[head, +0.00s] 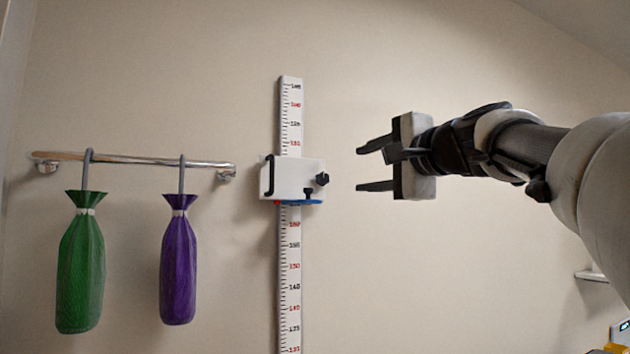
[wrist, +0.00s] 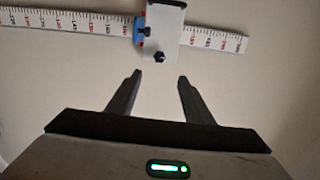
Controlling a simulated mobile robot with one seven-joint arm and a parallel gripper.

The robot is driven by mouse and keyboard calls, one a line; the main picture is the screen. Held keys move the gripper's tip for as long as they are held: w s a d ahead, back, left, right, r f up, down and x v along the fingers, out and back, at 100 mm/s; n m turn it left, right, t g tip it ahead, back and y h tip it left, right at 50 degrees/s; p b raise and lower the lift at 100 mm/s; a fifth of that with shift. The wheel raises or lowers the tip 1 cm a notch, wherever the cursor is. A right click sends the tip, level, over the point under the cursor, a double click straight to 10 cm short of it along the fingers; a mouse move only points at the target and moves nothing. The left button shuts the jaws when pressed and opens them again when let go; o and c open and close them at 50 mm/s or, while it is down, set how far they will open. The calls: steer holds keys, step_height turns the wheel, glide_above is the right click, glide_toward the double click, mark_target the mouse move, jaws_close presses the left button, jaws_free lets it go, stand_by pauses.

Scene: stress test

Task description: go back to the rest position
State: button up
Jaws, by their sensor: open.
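My gripper (head: 375,165) is in the right half of the head view, with its fingers pointing left. It is open, and nothing shows between its fingers. In the wrist view, the two dark fingers (wrist: 160,78) stand apart with bare wall beyond them. A white slider block (head: 292,179) sits on a vertical measuring scale (head: 290,260) to the left of my gripper. A clear gap lies between the fingertips and the block. The block also shows at the top of the wrist view (wrist: 163,27), beyond the fingertips.
A metal rail (head: 135,159) on the wall at left carries a green bag (head: 80,270) and a purple bag (head: 178,265) on hooks. A small shelf (head: 592,276) is at the right edge. A yellow item (head: 617,348) is partly visible at bottom right. The wall below my gripper is bare.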

steer(key=s+f+n+g+h, duration=0.2)
steer(key=s+f, duration=0.7)
steer(key=f, duration=0.6)
steer(key=s+d+f+n+g+h+p, duration=0.1)
steer(key=s+f+n+g, duration=0.4)
steer(key=s+f, duration=0.5)
steer(key=s+f+n+g+h, duration=0.4)
steer(key=s+f, duration=0.6)
steer(key=f, duration=1)
steer(key=n, duration=0.2)
steer(key=shift+d+f+n+p, duration=0.15)
steer(key=shift+f+n+p, duration=0.05)
steer(key=shift+n+p, duration=0.15)
